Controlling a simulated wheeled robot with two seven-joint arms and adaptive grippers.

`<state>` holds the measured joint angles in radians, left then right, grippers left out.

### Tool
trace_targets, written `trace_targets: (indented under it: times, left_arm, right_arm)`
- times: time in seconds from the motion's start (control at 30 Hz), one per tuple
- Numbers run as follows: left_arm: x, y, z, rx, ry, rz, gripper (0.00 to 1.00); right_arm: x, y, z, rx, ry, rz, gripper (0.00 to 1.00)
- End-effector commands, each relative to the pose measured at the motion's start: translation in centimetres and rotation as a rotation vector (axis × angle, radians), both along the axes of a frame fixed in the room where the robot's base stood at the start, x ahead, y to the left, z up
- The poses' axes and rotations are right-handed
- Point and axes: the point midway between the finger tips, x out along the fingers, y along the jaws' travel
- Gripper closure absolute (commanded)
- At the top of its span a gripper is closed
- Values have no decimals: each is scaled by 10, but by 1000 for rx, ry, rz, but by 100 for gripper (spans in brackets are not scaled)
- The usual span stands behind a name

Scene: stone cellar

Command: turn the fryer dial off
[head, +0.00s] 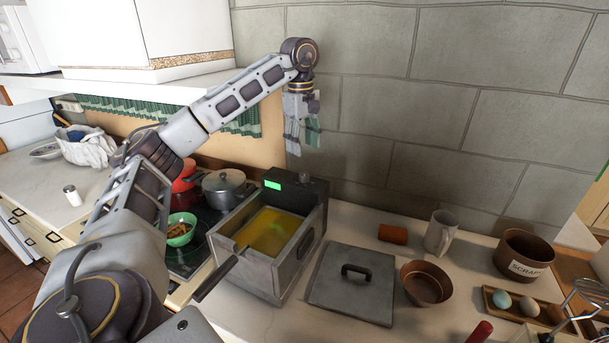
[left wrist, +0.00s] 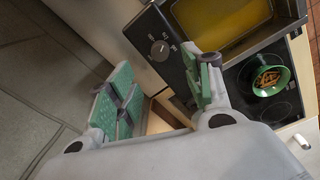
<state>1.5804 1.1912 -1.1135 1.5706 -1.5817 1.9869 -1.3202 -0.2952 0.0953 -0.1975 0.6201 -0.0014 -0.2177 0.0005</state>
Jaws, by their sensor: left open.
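The fryer (head: 284,270) is a grey metal box holding yellow oil, with a black control box (head: 296,190) at its back by the wall. A lit green display shows on its front. The fryer dial (head: 304,177) is a small round knob on top of that box; in the left wrist view the dial (left wrist: 160,50) is dark with a light mark, set among scale marks. My left gripper (head: 303,138) is open and empty, pointing down above the control box, apart from the dial. Its green-padded fingers (left wrist: 165,88) show spread in the left wrist view. My right gripper is not in view.
A stone wall (head: 400,110) stands close behind the fryer. A grey lid (head: 352,283) lies right of it. A lidded pot (head: 223,187) and a green bowl (head: 180,229) are on the stove at left. A shelf (head: 150,72) hangs above left.

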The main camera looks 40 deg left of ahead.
Motion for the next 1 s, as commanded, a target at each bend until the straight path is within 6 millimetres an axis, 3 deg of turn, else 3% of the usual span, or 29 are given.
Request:
trace_targets:
  times: [0.17,0.6,1.0]
  left_arm:
    - [1,0,-23,0,1,1,50]
    - [4,0,-78,0,0,2,50]
    - [5,0,-98,0,-2,1,50]
  right_arm:
    - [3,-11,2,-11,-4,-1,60]
    - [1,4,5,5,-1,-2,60]
    - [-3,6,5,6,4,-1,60]
